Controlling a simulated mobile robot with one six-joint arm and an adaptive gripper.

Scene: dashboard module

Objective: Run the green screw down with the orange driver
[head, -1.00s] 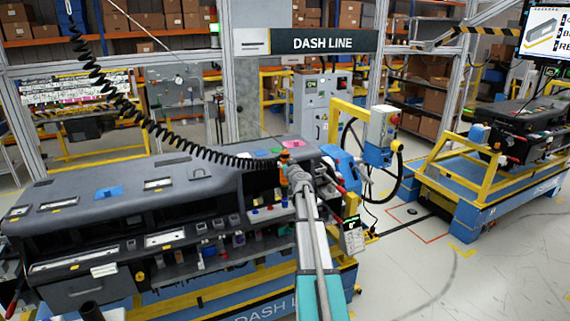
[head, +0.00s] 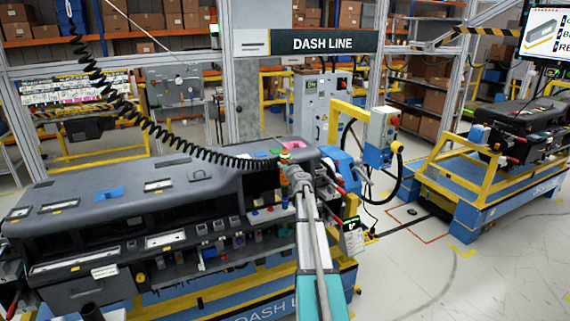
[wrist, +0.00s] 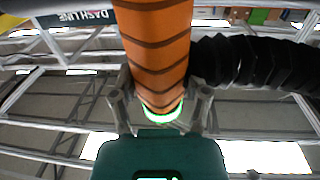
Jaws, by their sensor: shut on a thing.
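My gripper (wrist: 160,105) is shut on the orange driver (wrist: 157,45), with one finger on each side of its body. The driver is orange with dark bands and a bright green-white ring at its near end in the wrist view. A black coiled cord (wrist: 255,62) runs off to the right from it. In the head view the driver (head: 284,156) is small and partly hidden by my gripper (head: 293,172), by the right end of the dashboard module (head: 120,210). I cannot pick out the green screw; the driver's tip is not clear either.
The coiled cord (head: 165,137) hangs from the upper left across the module's top. Several small coloured parts line the module's front. A blue and yellow cart (head: 470,195) with another module stands at right. The floor (head: 430,275) at front right is clear.

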